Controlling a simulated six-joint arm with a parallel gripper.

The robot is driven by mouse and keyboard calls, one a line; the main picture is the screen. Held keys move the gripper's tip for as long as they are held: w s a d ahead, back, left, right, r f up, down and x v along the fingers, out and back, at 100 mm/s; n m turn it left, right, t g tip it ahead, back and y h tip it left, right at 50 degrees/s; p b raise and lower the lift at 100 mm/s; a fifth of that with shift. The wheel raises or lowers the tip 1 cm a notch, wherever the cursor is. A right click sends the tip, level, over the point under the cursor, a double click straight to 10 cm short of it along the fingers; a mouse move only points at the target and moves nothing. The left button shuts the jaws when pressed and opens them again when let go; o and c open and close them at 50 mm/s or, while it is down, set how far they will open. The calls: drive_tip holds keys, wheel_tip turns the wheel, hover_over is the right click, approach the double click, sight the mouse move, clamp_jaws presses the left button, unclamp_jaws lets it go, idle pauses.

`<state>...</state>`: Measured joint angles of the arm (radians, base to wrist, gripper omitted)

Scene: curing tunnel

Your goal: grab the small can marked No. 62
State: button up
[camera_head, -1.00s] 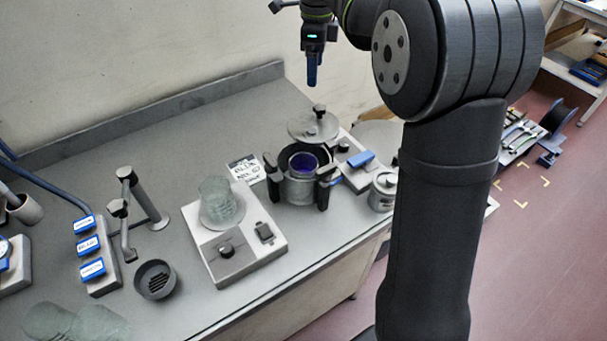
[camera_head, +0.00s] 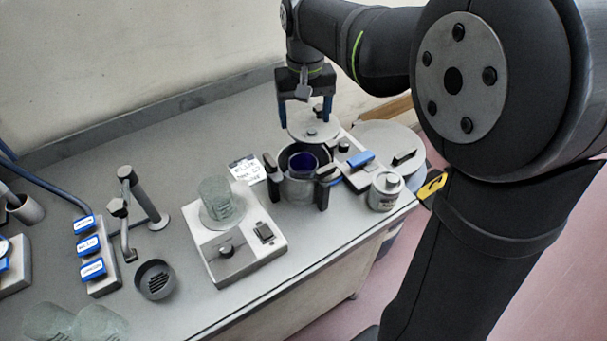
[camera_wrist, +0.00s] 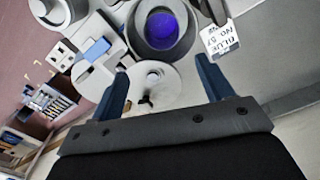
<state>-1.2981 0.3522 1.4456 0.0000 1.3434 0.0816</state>
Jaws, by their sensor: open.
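A small grey can (camera_head: 386,192) with a pale label stands near the bench's right front edge. Its number is too small to read. A can-like grey round thing shows at the top left of the wrist view (camera_wrist: 57,10), partly cut off. My gripper (camera_head: 305,112) is open and empty, pointing down above a round grey lid with a knob (camera_head: 309,131), behind and left of the can. In the wrist view, the jaws (camera_wrist: 162,68) straddle the lid (camera_wrist: 168,97), with nothing between the fingertips.
A pot with black handles (camera_head: 298,190) holds a cup of purple-blue liquid (camera_head: 303,163), left of the can. A grey apparatus with a blue block (camera_head: 360,158) stands just behind the can. A lettered card (camera_head: 246,170) lies left of the pot. A glass beaker (camera_head: 218,198) sits on a white unit (camera_head: 215,262).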

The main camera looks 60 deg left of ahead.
approach(303, 168)
drive_tip(key=d+f, duration=0.1)
drive_tip(key=s+d, duration=0.1)
drive_tip(key=shift+s+d+f, duration=0.15)
drive_tip(key=shift+d+f, duration=0.2)
drive_tip(key=shift+f, duration=0.05)
drive_tip(key=shift+s+a+f, duration=0.1)
drive_tip(key=shift+f, duration=2.5)
drive_tip(key=c, duration=0.8)
drive_tip(key=shift+c, duration=0.2)
drive_tip(key=shift+r, duration=0.2)
